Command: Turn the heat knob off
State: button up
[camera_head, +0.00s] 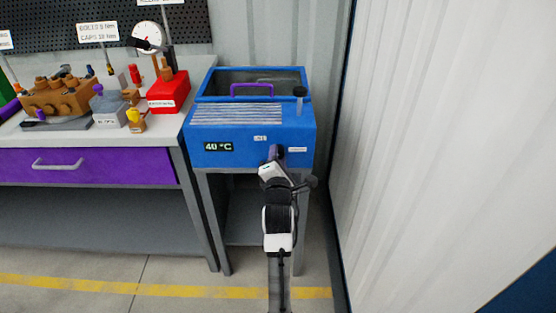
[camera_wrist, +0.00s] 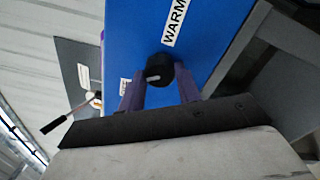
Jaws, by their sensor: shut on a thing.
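The blue heater box (camera_head: 215,155) stands on a grey stand, and its front display (camera_head: 219,147) reads 40 °C. In the wrist view, the black heat knob (camera_wrist: 159,69) with a pale mark sits on the blue panel (camera_wrist: 210,30) beside a white label (camera_wrist: 174,22) with letters reading "WARM". My gripper (camera_wrist: 160,80) has its two purple fingers on either side of the knob, shut on it. In the head view my gripper (camera_head: 275,153) is against the right half of the box's front and hides the knob.
A workbench (camera_head: 160,140) with a purple drawer (camera_head: 100,168) stands left of the box, holding a brown pump block (camera_head: 60,98) and a red box (camera_head: 168,92). A purple handle (camera_head: 252,86) lies at the open tank top. A corrugated wall (camera_head: 440,150) closes off the right.

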jog(key=shift+n, duration=1.3)
jog(key=shift+n+b, duration=0.3)
jog(key=o, duration=1)
jog(key=shift+c, duration=0.2)
jog(key=s+b, duration=0.2)
jog(key=s, duration=1.1)
jog(key=shift+s, duration=0.4)
